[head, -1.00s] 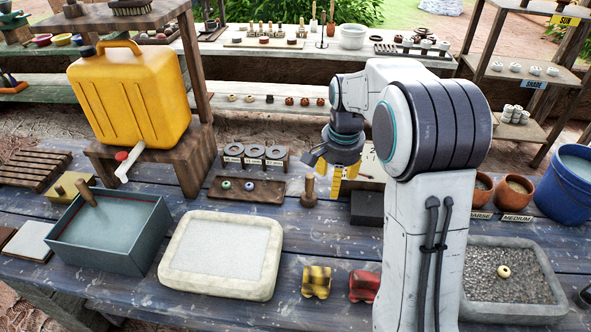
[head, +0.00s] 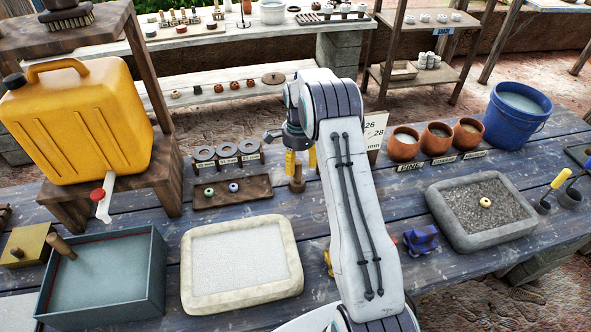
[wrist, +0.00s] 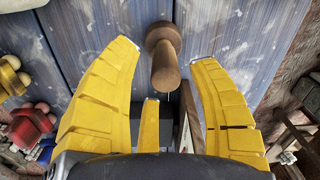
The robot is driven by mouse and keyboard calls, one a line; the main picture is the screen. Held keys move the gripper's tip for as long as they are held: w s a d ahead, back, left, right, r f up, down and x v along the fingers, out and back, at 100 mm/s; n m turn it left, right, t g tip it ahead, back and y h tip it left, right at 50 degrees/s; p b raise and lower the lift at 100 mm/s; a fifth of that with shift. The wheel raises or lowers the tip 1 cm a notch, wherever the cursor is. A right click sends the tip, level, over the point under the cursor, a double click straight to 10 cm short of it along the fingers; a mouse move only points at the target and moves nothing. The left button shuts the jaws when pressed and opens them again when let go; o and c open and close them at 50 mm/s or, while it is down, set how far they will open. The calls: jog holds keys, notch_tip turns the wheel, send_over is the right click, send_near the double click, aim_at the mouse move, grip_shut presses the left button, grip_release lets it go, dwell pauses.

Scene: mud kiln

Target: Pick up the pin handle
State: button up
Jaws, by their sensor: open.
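The pin handle (head: 297,181) is a small brown wooden peg with a wider round base, standing upright on the blue plank table. In the wrist view the pin handle (wrist: 164,64) shows between and slightly beyond my fingertips, its tapered end toward me. My gripper (head: 301,162) has yellow fingers and is open. In the head view its fingers show on both sides of the peg's upper part. The wrist view shows my gripper (wrist: 165,54) with clear gaps on both sides of the peg, so no finger seems to touch it.
A dark wooden tray (head: 258,199) with two small beads lies left of the peg, with a rack of grey rings (head: 228,164) behind. A white-framed basin (head: 187,275) is in front. A number card (head: 376,137) stands right, near terracotta pots (head: 404,149).

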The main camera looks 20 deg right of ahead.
aim_at(297, 175)
jog(key=shift+w+f+p, duration=0.15)
jog(key=shift+f+p, duration=0.35)
jog(key=shift+f, duration=1)
jog(key=shift+w+f+p, duration=0.15)
jog(key=shift+f+p, duration=0.3)
jog(key=shift+f, duration=1)
jog(key=shift+c, duration=0.4)
grip_shut()
